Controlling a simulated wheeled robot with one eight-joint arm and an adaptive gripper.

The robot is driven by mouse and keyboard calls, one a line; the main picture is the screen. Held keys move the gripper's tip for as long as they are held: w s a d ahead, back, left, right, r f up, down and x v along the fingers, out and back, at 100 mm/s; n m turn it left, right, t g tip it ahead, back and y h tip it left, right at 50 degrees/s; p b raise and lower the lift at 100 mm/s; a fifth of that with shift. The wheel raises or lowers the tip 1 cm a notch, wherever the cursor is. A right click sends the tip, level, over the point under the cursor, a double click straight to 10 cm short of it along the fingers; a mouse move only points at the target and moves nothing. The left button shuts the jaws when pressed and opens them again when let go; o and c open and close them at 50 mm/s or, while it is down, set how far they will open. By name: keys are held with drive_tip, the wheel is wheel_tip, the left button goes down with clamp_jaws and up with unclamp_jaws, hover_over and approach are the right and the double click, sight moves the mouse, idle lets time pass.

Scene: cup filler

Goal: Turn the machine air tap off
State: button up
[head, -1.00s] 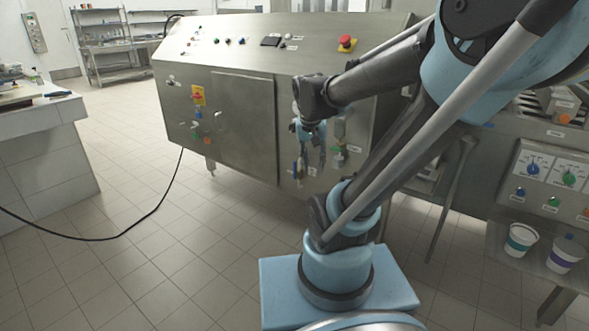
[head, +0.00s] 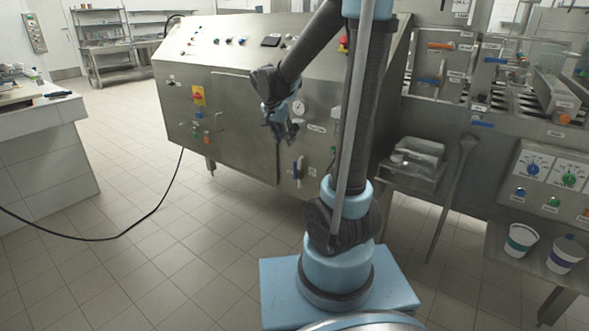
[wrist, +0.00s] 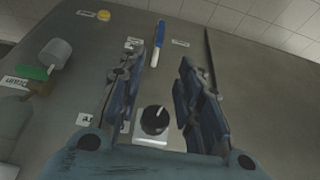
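A tap with an upright blue lever (head: 298,168) is low on the front of the steel machine (head: 245,120). A blue lever (wrist: 158,40) also shows in the wrist view, beyond and between my fingertips, with small labels beside it. The labels are too blurred to read, so I cannot tell which tap is the air tap. My gripper (head: 285,133) is in front of the panel, above the blue lever. In the wrist view my gripper (wrist: 160,70) is open, its fingers apart with nothing between them.
A black knob (wrist: 154,120) on a white plate lies below the lever in the wrist view. A grey cylindrical part (wrist: 55,53) near a "Drain" label is at left. A round gauge (head: 299,106) is beside my gripper. Two cups (head: 520,240) stand at right.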

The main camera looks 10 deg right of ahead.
sight(294, 164)
drive_tip(key=x, duration=1.7)
drive_tip(key=shift+f, duration=0.1)
clamp_jaws()
